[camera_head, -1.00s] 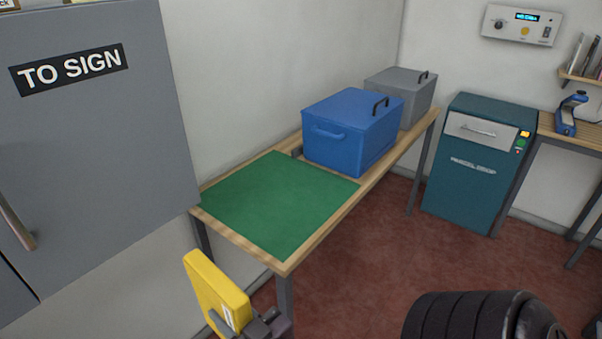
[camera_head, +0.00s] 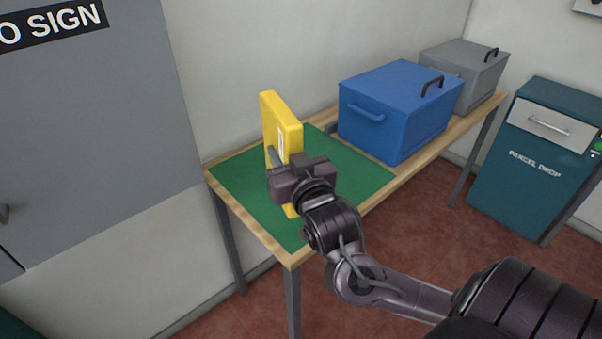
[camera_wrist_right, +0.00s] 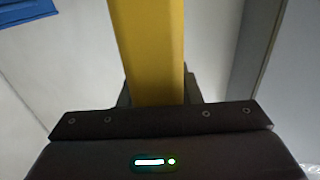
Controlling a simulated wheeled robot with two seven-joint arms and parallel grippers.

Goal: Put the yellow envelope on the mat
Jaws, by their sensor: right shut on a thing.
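The yellow envelope (camera_head: 283,122) is a thick, padded-looking packet standing upright in my right gripper (camera_head: 283,160). The gripper is shut on it, and the envelope shows above and a little below the jaws. In the right wrist view the envelope (camera_wrist_right: 148,50) runs up from between the fingers. The green mat (camera_head: 235,180) lies flat on the wooden table. In the head view the envelope overlaps the mat; whether its lower end touches the mat cannot be told. My left gripper is not in view.
A blue lidded box (camera_head: 395,115) stands on the table right of the mat, with a grey box (camera_head: 470,70) behind it. A grey cabinet (camera_head: 90,150) is at the left. A teal parcel drop (camera_head: 530,180) stands at the right. The mat's left part is clear.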

